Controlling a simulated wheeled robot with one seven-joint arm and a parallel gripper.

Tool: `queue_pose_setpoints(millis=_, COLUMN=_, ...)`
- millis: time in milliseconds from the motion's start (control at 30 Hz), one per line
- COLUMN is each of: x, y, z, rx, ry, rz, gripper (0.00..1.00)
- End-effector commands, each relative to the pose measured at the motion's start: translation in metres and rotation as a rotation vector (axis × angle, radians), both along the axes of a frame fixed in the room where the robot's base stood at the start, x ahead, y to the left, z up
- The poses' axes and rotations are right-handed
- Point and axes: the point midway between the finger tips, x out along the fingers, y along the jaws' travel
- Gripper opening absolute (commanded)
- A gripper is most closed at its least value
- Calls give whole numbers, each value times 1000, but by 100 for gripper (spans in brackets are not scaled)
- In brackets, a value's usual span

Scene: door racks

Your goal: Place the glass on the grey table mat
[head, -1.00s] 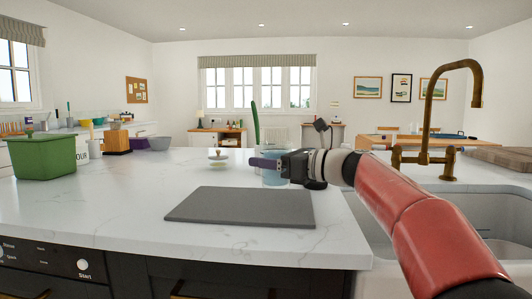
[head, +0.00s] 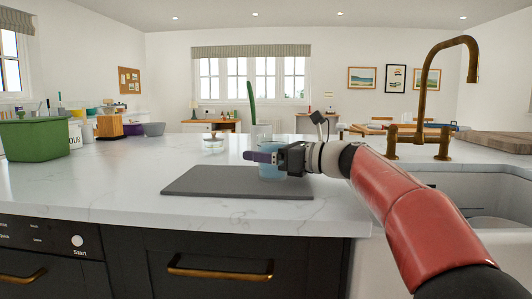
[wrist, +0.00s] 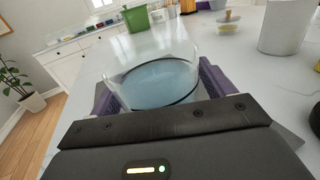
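The glass (head: 270,172) is clear with blue liquid in it. It also shows in the wrist view (wrist: 160,78), upright or nearly so, between my purple fingers. My gripper (head: 264,157) is shut on it, with one finger on each side. The grey table mat (head: 215,183) lies flat on the white counter near its front edge. In the head view the glass overlaps the mat's right back part. I cannot tell whether its base touches the mat or hangs a little above it.
A green bin (head: 35,138) stands at the counter's left. The sink (head: 480,190) and brass tap (head: 428,95) are on the right. The mat's left part is clear.

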Motion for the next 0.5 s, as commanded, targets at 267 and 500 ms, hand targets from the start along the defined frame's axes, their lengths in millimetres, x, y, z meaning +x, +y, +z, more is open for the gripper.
queue_pose_setpoints(millis=267, x=0, y=0, z=2, rx=0, ry=0, rz=0, gripper=81)
queue_pose_setpoints(millis=500, x=-12, y=-27, z=2, rx=0, ry=-1, rz=-4, gripper=81)
